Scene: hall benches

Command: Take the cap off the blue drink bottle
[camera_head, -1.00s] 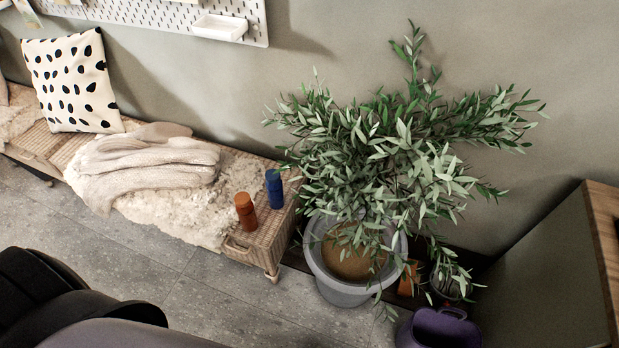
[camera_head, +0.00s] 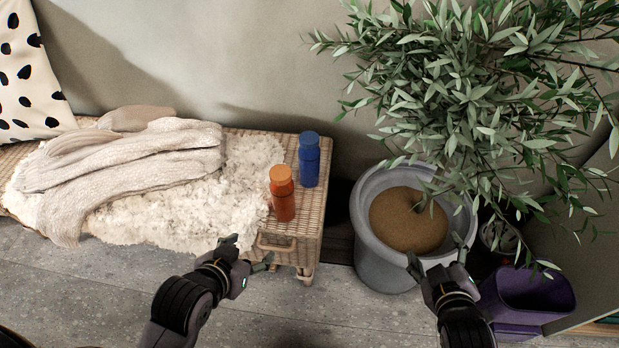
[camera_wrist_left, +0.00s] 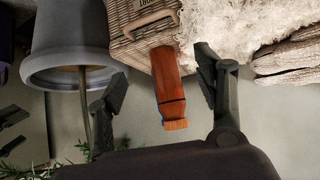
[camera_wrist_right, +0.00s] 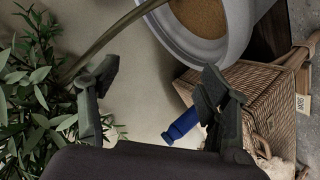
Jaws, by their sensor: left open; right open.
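The blue drink bottle (camera_head: 309,160) stands upright on the right end of the wicker bench, with its blue cap (camera_head: 310,138) on. In the right wrist view the blue bottle (camera_wrist_right: 181,125) is partly hidden behind one finger. An orange bottle (camera_head: 283,200) with a lighter orange cap stands just in front and to the left of it. My left gripper (camera_head: 251,252) is open and empty, in front of the bench end. In the left wrist view the orange bottle (camera_wrist_left: 167,85) shows between its fingers. My right gripper (camera_head: 437,262) is open and empty in front of the plant pot.
The wicker bench (camera_head: 315,215) carries a white fleece (camera_head: 190,215) and a knitted blanket (camera_head: 130,155). A large grey pot (camera_head: 378,262) with a leafy plant (camera_head: 480,90) stands right of the bench. A purple bin (camera_head: 527,300) is at the lower right. Floor in front is clear.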

